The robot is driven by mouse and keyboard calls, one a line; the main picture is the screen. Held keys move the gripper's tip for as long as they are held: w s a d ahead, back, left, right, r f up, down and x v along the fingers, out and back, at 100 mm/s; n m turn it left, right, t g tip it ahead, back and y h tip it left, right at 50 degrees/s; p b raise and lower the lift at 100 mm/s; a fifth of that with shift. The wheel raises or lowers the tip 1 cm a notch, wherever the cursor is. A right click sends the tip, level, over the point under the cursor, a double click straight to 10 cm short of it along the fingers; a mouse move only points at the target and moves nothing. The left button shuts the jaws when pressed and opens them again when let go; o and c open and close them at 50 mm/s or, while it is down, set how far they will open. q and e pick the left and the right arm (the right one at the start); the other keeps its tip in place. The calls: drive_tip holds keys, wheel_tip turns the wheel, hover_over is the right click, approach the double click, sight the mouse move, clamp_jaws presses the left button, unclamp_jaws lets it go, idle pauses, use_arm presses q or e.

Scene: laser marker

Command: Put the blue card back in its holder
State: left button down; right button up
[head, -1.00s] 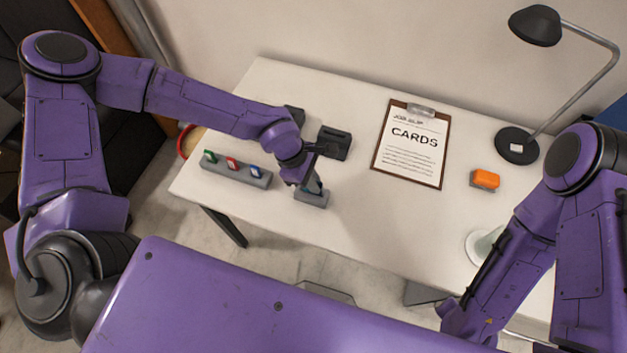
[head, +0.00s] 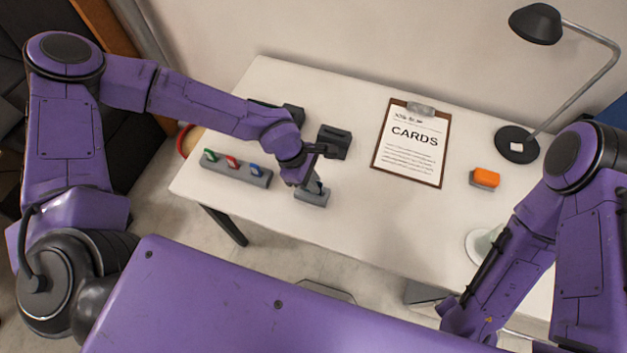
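A separate small grey block (head: 311,197) stands to the right of the rack. My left gripper (head: 317,184) points down at this block, with its fingertips at or just above its top. A small dark bluish sliver shows at the fingertips; I cannot tell whether it is a card held there or standing in the block. The finger gap is too small and hidden to read. My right gripper is out of view.
A dark slotted device (head: 334,142) stands behind my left gripper, with another dark item (head: 292,113) beyond. A clipboard reading "CARDS" (head: 409,150), an orange block (head: 485,178) and a lamp (head: 517,145) are farther right. The table (head: 385,220) is clear right of the small block.

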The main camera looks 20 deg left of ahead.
use_arm(q)
drive_tip(key=shift+f, duration=0.5)
drive_tip(key=c, duration=1.2)
unclamp_jaws()
drive_tip(key=p+v, duration=0.2)
drive_tip(key=v, duration=0.3)
drive_tip(key=d+p+v, duration=0.1)
drive_tip(key=p+v, duration=0.1)
drive_tip(key=v, duration=0.3)
drive_tip(key=d+r+p+v, duration=0.1)
drive_tip(key=p+v, duration=0.1)
drive_tip(key=v, duration=0.4)
drive_tip(key=shift+s, duration=0.15)
